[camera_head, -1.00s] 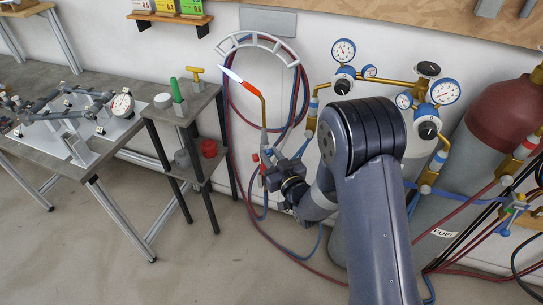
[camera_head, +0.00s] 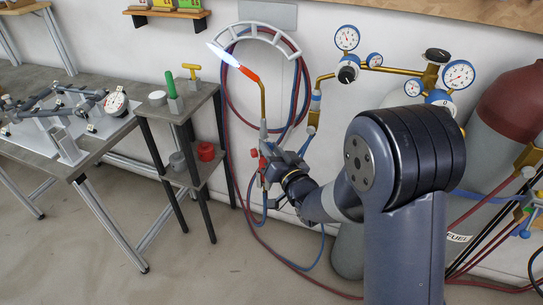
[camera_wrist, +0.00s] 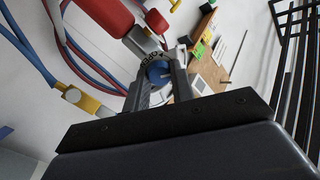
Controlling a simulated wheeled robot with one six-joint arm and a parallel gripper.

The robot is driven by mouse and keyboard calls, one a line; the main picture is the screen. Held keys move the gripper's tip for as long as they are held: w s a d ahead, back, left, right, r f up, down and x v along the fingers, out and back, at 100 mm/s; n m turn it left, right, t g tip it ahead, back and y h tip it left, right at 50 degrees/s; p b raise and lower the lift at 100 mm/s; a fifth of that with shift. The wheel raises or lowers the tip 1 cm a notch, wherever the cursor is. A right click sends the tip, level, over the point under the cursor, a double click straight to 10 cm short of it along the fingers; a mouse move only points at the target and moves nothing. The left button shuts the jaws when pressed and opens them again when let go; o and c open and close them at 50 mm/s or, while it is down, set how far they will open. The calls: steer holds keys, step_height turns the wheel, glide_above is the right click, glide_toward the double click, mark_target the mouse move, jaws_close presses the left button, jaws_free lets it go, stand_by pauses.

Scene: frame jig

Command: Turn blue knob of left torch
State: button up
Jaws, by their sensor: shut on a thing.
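The left torch (camera_head: 263,100) stands upright against the wall, with a brass bent neck and a red-orange tip. A pale blue-white flame (camera_head: 222,53) points up and left from the tip. My gripper (camera_head: 273,170) is at the torch's lower body, coming from the right. In the wrist view my gripper (camera_wrist: 160,75) is shut on the blue knob (camera_wrist: 157,72), which sits between the two fingers. A red part of the torch (camera_wrist: 106,14) shows just beyond, upper left. The fingers partly hide the knob.
Red and blue hoses hang on a wall rack (camera_head: 262,36) behind the torch. A small stand (camera_head: 190,105) with a green-handled tool is at left, near a workbench (camera_head: 50,150). Gas regulators (camera_head: 347,73) and cylinders (camera_head: 505,110) stand at right. The floor in front is clear.

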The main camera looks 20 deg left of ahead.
steer(key=o, duration=1)
steer(key=shift+s, duration=0.1)
steer(key=b+v, duration=0.1)
steer(key=v, duration=0.9)
steer(key=shift+s+d+b, duration=0.25)
steer(key=shift+b, duration=0.1)
